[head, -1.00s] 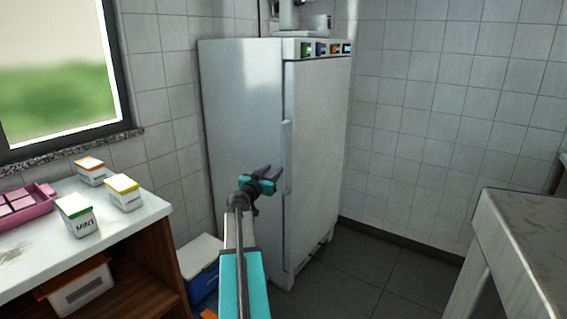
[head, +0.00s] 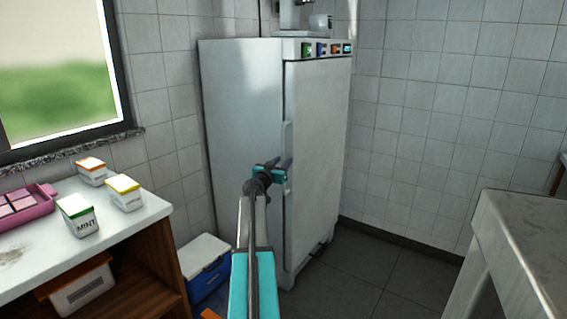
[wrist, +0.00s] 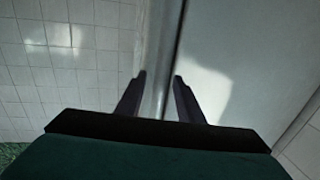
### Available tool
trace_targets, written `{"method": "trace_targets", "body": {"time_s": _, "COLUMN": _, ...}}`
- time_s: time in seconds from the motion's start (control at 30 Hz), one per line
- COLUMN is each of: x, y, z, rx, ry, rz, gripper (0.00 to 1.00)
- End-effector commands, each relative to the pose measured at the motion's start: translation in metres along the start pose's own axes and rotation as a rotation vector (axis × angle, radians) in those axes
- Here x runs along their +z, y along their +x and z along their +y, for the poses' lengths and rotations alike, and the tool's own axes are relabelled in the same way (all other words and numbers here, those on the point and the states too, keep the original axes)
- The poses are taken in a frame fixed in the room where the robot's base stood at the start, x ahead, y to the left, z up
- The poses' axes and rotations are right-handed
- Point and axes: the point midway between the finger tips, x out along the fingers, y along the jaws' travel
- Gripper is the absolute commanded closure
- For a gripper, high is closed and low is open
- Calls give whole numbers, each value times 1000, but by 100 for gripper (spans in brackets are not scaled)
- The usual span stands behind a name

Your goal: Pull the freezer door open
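The tall white freezer (head: 240,120) stands in the corner with its door (head: 322,150) shut. A long vertical handle (head: 287,135) runs along the door's left edge. My gripper (head: 282,168) is at the handle's middle to lower part in the head view. In the wrist view my gripper (wrist: 160,78) is open, its two dark fingers apart, with the pale vertical handle (wrist: 166,50) showing between them. I cannot tell whether either finger touches it. My gripper and wrist hide part of the handle in the head view.
A counter (head: 130,228) with small labelled boxes (head: 123,192) and a pink tray (head: 38,205) is at left. A blue cooler with a white lid (head: 208,268) sits on the floor beside the freezer. A grey table (head: 520,225) is at right; the floor (head: 370,265) before the door is open.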

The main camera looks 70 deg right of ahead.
Motion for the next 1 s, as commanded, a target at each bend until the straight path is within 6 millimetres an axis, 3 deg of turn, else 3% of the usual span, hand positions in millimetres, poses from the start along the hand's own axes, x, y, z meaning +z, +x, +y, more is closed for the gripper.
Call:
{"method": "trace_targets", "body": {"time_s": 0.5, "x": 0, "y": 10, "z": 1, "rx": 1, "ry": 0, "rz": 0, "gripper": 66}}
{"method": "trace_targets", "body": {"time_s": 0.7, "x": 0, "y": 10, "z": 1, "rx": 1, "ry": 0, "rz": 0, "gripper": 98}}
{"method": "trace_targets", "body": {"time_s": 1.0, "x": 0, "y": 10, "z": 3, "rx": 1, "ry": 1, "rz": 0, "gripper": 100}}
